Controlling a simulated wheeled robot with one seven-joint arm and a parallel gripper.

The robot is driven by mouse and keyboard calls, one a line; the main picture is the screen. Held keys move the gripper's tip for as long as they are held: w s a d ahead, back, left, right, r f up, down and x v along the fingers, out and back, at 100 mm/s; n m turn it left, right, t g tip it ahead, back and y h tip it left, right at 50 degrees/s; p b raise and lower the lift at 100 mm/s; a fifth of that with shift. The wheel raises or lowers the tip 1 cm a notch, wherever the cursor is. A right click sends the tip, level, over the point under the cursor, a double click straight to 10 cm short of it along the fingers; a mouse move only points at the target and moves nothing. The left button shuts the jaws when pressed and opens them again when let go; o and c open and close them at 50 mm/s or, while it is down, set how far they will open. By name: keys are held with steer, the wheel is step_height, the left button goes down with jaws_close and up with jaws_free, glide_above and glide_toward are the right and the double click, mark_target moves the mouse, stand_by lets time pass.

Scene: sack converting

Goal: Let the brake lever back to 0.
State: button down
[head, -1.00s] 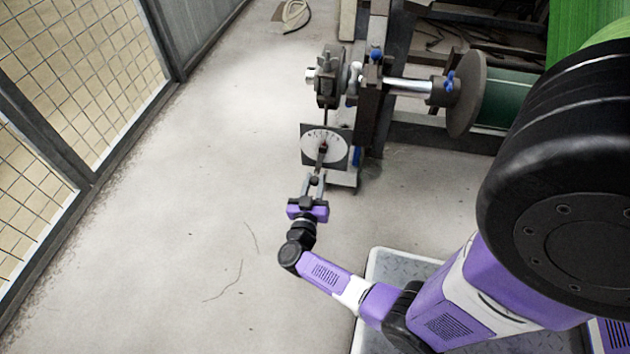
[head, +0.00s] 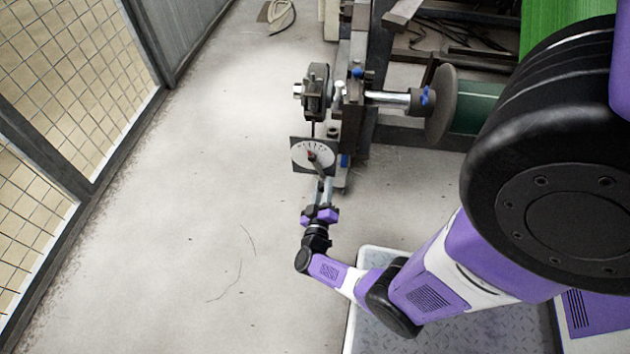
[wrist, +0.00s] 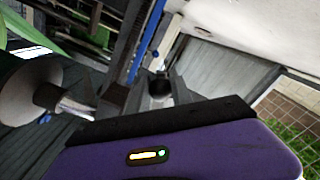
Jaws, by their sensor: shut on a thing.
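The brake lever (head: 317,167) is a short bar standing out in front of a white dial plate (head: 299,154) with a dark frame. A reddish mark shows on the dial near the lever's base; the scale figures are too small to read. My gripper (head: 324,186) is just below the dial in the head view, its fingers close together and shut on the lever's near end. The lever leans down and to the right there. In the wrist view the purple gripper body (wrist: 190,150) fills the bottom, and a dark round end (wrist: 160,86) shows just beyond it.
The machine's shaft (head: 388,97) and round flange (head: 440,104) with a green roll stand behind, to the right of the dial. A mesh fence (head: 70,75) runs along the left. The concrete floor between fence and dial is clear.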

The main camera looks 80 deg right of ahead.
steer(key=shift+s+d+r+n+p, duration=0.1)
steer(key=shift+s+r+n+p, duration=0.3)
steer(key=shift+s+n+p, duration=0.3)
steer(key=shift+s+a+r+n+p, duration=0.1)
steer(key=shift+s+r+n+p, duration=0.4)
steer(key=shift+n+p, duration=0.35)
steer(key=shift+s+d+r+n+p, duration=0.1)
steer(key=shift+s+r+n+p, duration=0.2)
steer(key=shift+s+n+p, duration=0.45)
steer(key=c, duration=1.1)
jaws_free()
steer(key=shift+c, duration=0.2)
steer(key=shift+w, duration=0.1)
steer(key=a+p, duration=0.1)
steer(key=a, duration=0.6)
steer(key=shift+s+a+p, duration=0.3)
steer(key=shift+s+a, duration=0.05)
steer(key=shift+a, duration=0.05)
